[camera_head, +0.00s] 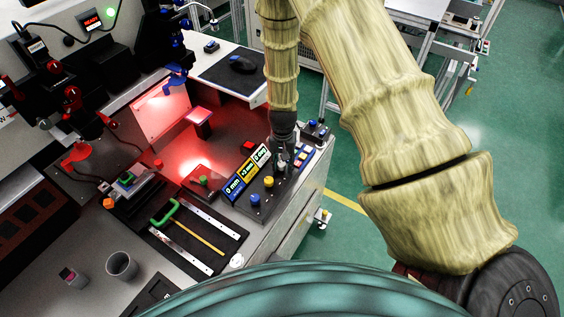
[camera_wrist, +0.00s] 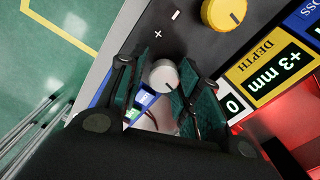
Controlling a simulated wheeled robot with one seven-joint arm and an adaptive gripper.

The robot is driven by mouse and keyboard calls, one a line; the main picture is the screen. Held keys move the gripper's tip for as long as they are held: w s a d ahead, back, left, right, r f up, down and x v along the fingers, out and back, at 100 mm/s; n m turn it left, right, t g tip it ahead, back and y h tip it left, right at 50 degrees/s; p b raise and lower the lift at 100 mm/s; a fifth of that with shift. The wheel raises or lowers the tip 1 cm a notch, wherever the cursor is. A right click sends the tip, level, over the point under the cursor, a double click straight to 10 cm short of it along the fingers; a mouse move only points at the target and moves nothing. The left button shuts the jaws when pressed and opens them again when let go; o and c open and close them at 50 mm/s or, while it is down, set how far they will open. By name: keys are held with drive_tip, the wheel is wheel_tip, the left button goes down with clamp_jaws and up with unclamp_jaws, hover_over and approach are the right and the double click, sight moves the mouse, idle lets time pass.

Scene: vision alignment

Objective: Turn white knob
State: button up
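The white knob (camera_wrist: 163,74) shows in the wrist view on a dark control panel (camera_wrist: 190,30). It stands between the two fingers of my gripper (camera_wrist: 160,90). The fingers are apart, with a visible gap on the knob's left side; the right finger is very close to it, and I cannot tell whether it touches. In the head view my gripper (camera_head: 283,155) points down over the far right end of the panel, and the white knob is mostly hidden there.
A yellow knob (camera_head: 268,181) and a blue knob (camera_head: 255,199) sit beside the white one. Displays (camera_head: 247,174) reading 0 mm, +3 mm and 0 deg line the panel. A red button (camera_head: 248,146) is near. Open green floor lies right of the bench.

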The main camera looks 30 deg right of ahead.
sight(282, 163)
drive_tip(key=shift+w+a+r, duration=0.15)
drive_tip(key=shift+w+a, duration=0.1)
drive_tip(key=shift+w, duration=0.1)
drive_tip(key=shift+r, duration=0.1)
drive_tip(key=shift+w+r, duration=0.15)
drive_tip(key=shift+r, duration=0.1)
wheel_tip(282, 163, up, 11)
drive_tip(key=shift+s+d, duration=0.25)
drive_tip(key=shift+s, duration=0.2)
idle(0.4)
drive_tip(key=shift+m, duration=0.4)
drive_tip(key=shift+w+a+f+p, duration=0.1)
drive_tip(key=shift+f+p, duration=0.15)
drive_tip(key=shift+f, duration=2.75)
drive_tip(key=shift+a+f+p, duration=0.1)
drive_tip(key=shift+f+p, duration=0.1)
drive_tip(key=shift+f, duration=2.8)
